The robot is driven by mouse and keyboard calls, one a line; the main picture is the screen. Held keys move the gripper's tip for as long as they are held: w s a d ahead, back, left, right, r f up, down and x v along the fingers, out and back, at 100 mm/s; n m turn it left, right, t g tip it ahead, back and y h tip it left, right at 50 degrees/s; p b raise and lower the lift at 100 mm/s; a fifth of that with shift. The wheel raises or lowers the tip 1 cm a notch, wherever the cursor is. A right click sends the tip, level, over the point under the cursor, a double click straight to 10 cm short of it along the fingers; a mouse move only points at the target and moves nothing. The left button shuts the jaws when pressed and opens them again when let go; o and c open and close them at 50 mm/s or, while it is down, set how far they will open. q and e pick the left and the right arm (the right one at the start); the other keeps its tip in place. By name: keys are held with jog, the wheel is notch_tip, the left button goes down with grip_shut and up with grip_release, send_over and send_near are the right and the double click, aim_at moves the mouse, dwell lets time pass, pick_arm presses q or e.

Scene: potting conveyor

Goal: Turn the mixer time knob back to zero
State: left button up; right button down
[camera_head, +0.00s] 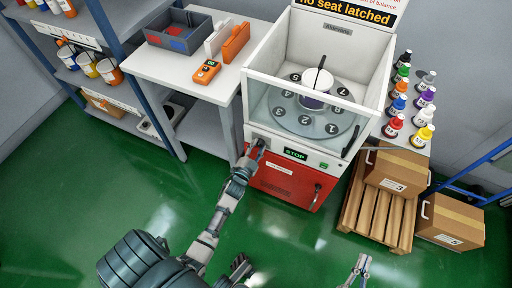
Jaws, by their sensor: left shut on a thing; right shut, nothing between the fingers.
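The mixer (284,184) has a white tub on top, a red lower front and a white control panel with a green STOP display (295,154). My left gripper (260,146) is at the left end of this panel, shut on what appears to be the time knob. The fingers hide the knob, so its setting cannot be read. My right gripper (361,264) is low in the view, shut and empty, well away from the mixer.
Inside the tub, a white container (316,88) stands on a numbered disc (310,122). A sign above reads "no seat latched". Bottles (393,126) stand at the right. Boxes (398,170) and a wooden pallet (376,213) stand right of the mixer.

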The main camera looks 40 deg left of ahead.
pick_arm(q)
jog(key=shift+s+f+n, duration=0.15)
jog(key=shift+f+n, duration=0.25)
jog(key=shift+n, duration=0.1)
pick_arm(e)
jog(key=shift+w+f+g, duration=0.15)
jog(key=shift+f+g, duration=0.35)
jog(key=shift+f, duration=0.15)
pick_arm(q)
jog(key=o, duration=1.1)
jog(key=shift+f, duration=0.1)
jog(key=shift+o, duration=0.3)
jog(key=shift+a, duration=0.1)
pick_arm(e)
jog(key=shift+w+a, duration=0.1)
jog(key=shift+a, duration=0.05)
pick_arm(q)
jog(key=shift+r, duration=0.2)
jog(key=v, duration=1.1)
jog(key=shift+s, duration=0.4)
